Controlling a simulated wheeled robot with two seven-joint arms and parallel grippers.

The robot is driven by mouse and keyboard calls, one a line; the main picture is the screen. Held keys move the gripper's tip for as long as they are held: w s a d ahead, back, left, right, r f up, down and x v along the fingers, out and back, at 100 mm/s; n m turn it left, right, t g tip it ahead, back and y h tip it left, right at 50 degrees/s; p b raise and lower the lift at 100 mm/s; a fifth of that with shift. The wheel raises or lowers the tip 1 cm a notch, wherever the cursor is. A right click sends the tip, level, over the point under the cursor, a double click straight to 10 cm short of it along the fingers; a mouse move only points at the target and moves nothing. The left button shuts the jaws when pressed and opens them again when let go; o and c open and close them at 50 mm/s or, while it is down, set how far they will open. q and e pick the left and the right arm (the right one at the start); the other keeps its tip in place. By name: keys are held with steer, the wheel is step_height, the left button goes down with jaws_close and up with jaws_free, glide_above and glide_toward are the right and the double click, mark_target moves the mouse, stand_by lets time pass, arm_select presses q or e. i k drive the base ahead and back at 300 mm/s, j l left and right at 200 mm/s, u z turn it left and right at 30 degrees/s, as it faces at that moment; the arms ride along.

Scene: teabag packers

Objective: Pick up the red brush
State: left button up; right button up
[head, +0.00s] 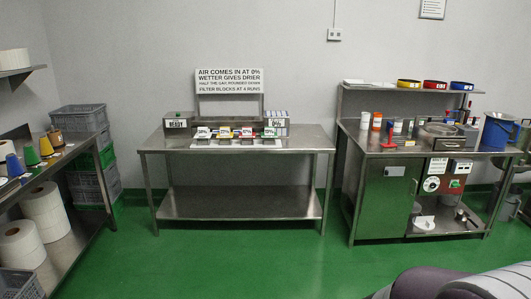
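A small red object (389,138) stands on the right steel bench, near its front left part. It has an upright red part and a low red foot, and it looks like the red brush, but it is too small to be sure. Nothing is touching it from my side. Neither of my grippers shows in the head view.
A middle table (300,140) carries a sign and boxes. A left shelf holds spools. Green floor (250,262) lies open in front.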

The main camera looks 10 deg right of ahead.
mark_target(389, 146)
steer(key=i+l+z, duration=0.15)
steer(key=i, duration=0.45)
steer(key=i+z, duration=0.1)
steer(key=i, duration=0.5)
steer(key=i+j+z, duration=0.15)
steer(key=i, duration=0.45)
steer(key=i+z, duration=0.1)
steer(key=i, duration=0.5)
steer(key=i+j+z, duration=0.15)
steer(key=i, duration=0.45)
steer(key=j, duration=0.1)
